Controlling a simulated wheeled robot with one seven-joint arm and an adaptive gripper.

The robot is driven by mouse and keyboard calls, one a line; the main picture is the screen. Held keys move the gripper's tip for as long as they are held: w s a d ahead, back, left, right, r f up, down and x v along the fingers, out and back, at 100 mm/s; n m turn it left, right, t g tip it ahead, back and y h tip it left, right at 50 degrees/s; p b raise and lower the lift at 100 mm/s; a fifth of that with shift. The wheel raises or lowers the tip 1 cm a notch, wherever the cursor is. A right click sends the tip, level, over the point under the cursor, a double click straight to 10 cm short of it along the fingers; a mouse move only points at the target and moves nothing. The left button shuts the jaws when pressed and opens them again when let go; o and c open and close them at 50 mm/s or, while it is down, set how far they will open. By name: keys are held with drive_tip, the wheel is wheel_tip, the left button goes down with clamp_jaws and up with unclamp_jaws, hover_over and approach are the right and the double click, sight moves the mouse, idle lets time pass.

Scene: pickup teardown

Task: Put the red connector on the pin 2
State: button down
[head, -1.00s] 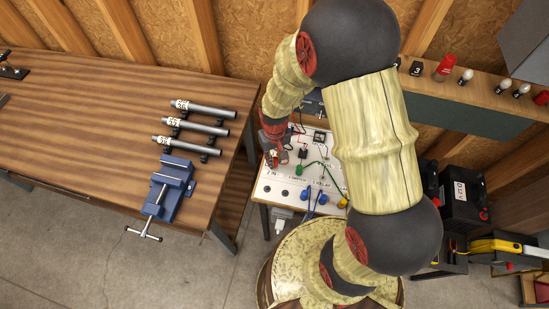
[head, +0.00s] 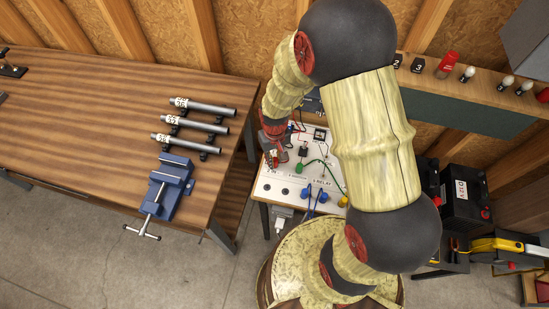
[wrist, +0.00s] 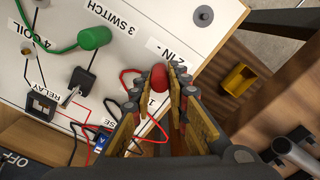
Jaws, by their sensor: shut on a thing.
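The red connector (wrist: 159,79) is between the fingertips of my gripper (wrist: 164,88), which is shut on it, over the white circuit board. The printed "2 IN -" label (wrist: 172,55) is just beyond the connector in the wrist view. Whether the connector sits on a pin or above the board cannot be told, as the fingers hide what is beneath it. A bare grey post (wrist: 203,15) stands farther off near the board's edge. In the head view my gripper (head: 275,157) is at the board's left side.
The white board (head: 265,182) also carries a green connector (wrist: 95,37), a switch (wrist: 80,82), a relay (wrist: 40,104) and blue connectors (head: 307,194). Red and black wires run near my fingers. A workbench (head: 80,110) with a blue vise (head: 170,185) stands at the left.

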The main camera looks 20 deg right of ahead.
sight(275, 158)
drive_tip(key=c, duration=1.6)
unclamp_jaws()
drive_tip(key=shift+c, duration=0.2)
wheel_tip(275, 158, up, 12)
drive_tip(key=s+r+t+b, duration=0.5)
drive_tip(key=s+r, duration=0.9)
drive_tip(key=r, duration=0.4)
drive_tip(key=shift+r+t, duration=0.2)
drive_tip(key=shift+t, duration=0.1)
